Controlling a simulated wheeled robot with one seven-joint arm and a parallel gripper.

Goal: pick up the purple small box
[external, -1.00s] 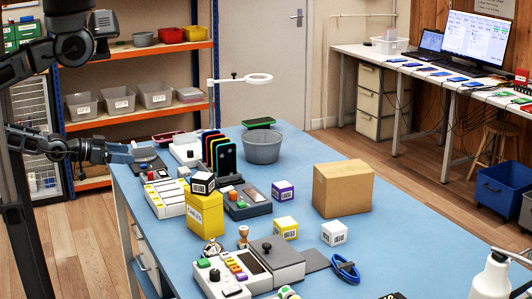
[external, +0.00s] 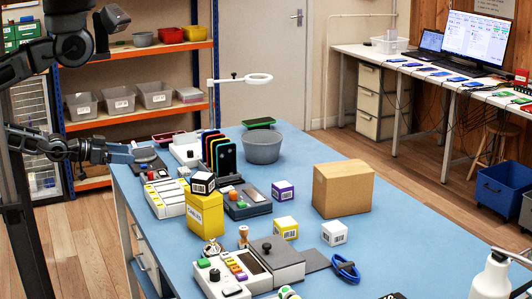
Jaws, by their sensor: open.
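The purple small box (external: 283,190) sits on the blue table, with a white side and a label facing the camera. It stands between the dark grey device (external: 247,204) and the large brown cardboard box (external: 341,190). Nothing touches its top. My gripper (external: 143,155) is at the table's far left edge, to the left of the purple box and well apart from it. It is open, and no object shows between its fingers, which are small in this view.
A yellow box (external: 205,217) with a black-and-white box (external: 202,184) on top stands left of the purple box. Small yellow (external: 285,228) and white (external: 333,233) boxes lie in front. A grey bucket (external: 262,147) and upright phones (external: 222,154) stand behind.

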